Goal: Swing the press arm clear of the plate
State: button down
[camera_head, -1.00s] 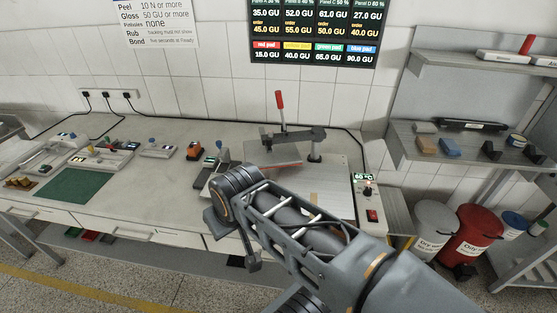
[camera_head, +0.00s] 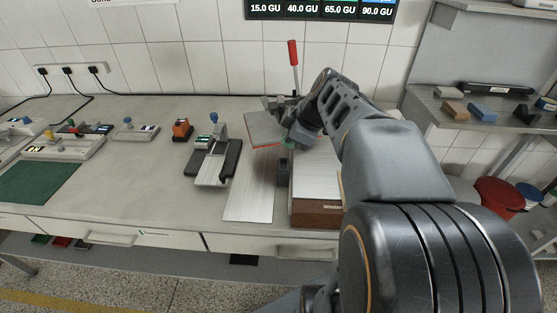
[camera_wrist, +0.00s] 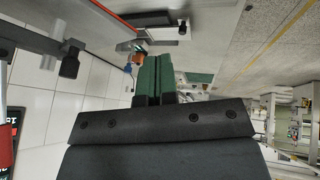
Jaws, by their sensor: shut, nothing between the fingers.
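The press arm's red handle (camera_head: 293,53) stands upright at the back of the bench. Its grey, red-edged pressing slab (camera_head: 262,130) lies below and left of the handle. The red-edged slab also shows at the upper left of the wrist view (camera_wrist: 100,22). A pale plate (camera_head: 315,178) with a brown front is right of and nearer than the slab. My arm hides part of the press and plate, so their exact overlap cannot be told. My gripper (camera_head: 285,166) is near the slab's right front. Its green fingers (camera_wrist: 155,75) are together and empty.
A bare metal sheet (camera_head: 250,198) lies left of the plate. A black-sided device (camera_head: 213,163) and an orange device (camera_head: 182,129) stand further left. A shelf (camera_head: 425,103) with blocks is at the right.

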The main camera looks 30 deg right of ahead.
jog(key=w+f+n, duration=0.1)
jog(key=w+f, duration=0.1)
jog(key=f, duration=0.1)
jog(key=w+d+f+n+b, duration=0.1)
jog(key=w+f, duration=0.2)
jog(key=w+d+f+n+t+b, duration=0.1)
jog(key=w+f, duration=0.1)
jog(key=f, duration=0.2)
jog(key=shift+w+f+n+y, duration=0.1)
jog(key=shift+w+n+y, duration=0.1)
jog(key=shift+n+y, duration=0.1)
jog(key=w, duration=0.3)
jog(key=shift+d+f+p, duration=0.1)
jog(key=shift+d+p, duration=0.15)
jog(key=shift+p, duration=0.15)
jog(key=shift+w+d, duration=0.1)
jog(key=shift+w, duration=0.5)
jog(key=shift+w, duration=0.1)
